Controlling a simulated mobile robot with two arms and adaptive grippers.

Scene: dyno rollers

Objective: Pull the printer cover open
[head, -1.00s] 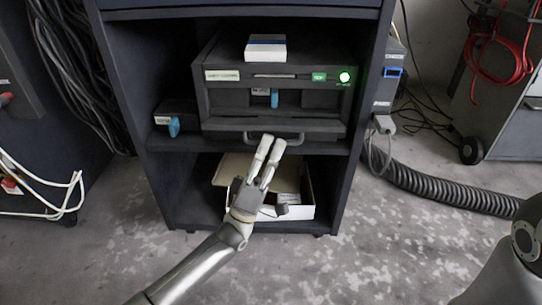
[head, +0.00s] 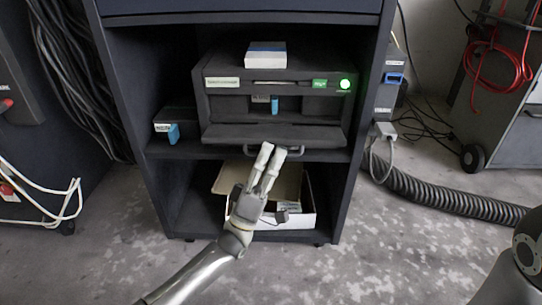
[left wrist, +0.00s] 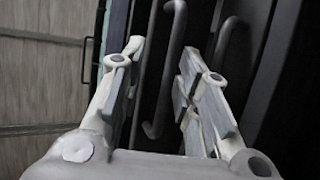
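The printer (head: 212,106) sits on the cabinet's middle shelf. Its dark front cover (head: 235,134) is tipped outward and down, leaving an opening above it where a blue part (head: 275,104) shows. A bar handle (head: 296,153) runs along the cover's lower edge. My left gripper (head: 272,151) is at this handle, with its fingers a little apart. In the left wrist view, the fingers of the left gripper (left wrist: 160,75) stand spread, with a curved dark bar (left wrist: 172,65) between them; I cannot tell whether either finger touches it. My right gripper is out of view.
A white and blue box (head: 265,55) lies on the printer. An open carton (head: 300,215) stands on the lower shelf below the gripper. A small dark box (head: 175,122) is left of the printer. A ribbed hose (head: 440,195) lies at the right.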

